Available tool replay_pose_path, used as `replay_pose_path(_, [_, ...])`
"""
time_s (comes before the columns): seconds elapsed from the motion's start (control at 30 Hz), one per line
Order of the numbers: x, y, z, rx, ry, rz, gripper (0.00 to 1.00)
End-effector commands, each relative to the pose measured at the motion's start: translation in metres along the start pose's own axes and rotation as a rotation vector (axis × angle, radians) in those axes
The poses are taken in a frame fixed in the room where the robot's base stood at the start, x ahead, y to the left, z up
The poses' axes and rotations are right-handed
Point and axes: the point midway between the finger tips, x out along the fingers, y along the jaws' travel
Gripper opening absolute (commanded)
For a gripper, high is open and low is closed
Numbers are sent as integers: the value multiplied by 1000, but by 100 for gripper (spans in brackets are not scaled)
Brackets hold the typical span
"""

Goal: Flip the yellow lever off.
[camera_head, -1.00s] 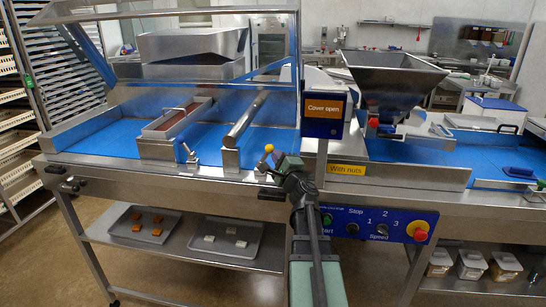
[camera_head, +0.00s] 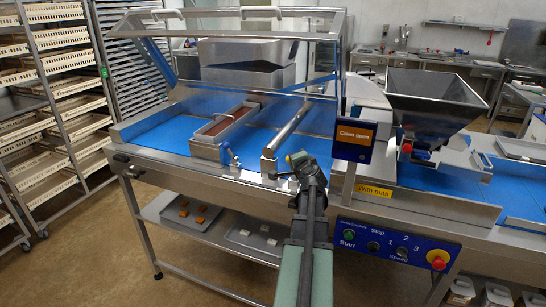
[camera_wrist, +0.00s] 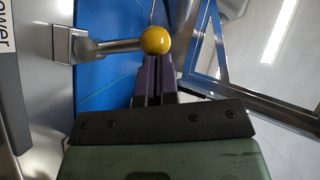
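The yellow lever is a metal rod with a yellow ball on its end. In the wrist view its ball (camera_wrist: 154,40) is just past my fingertips, and the rod (camera_wrist: 110,47) runs left to a square metal mount. In the head view the yellow knob (camera_head: 289,158) shows small beside my gripper (camera_head: 300,160), which partly hides the lever. In the wrist view my gripper's purple fingers (camera_wrist: 153,68) lie together with no clear gap and nothing between them. The ball is at the tips; I cannot tell whether they touch.
The raised clear cover (camera_head: 235,55) stands above the blue belt (camera_head: 160,137). A display (camera_head: 355,134) reads "Cover open". A control panel (camera_head: 392,243) with a red stop button (camera_head: 438,259) is on the front right. A hopper (camera_head: 430,105) stands right.

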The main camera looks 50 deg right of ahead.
Motion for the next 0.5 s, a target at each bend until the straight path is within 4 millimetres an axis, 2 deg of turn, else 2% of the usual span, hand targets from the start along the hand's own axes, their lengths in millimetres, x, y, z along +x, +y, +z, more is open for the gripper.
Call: replay_pose_path(0.5, [11,-6,13,-4,3,4,0])
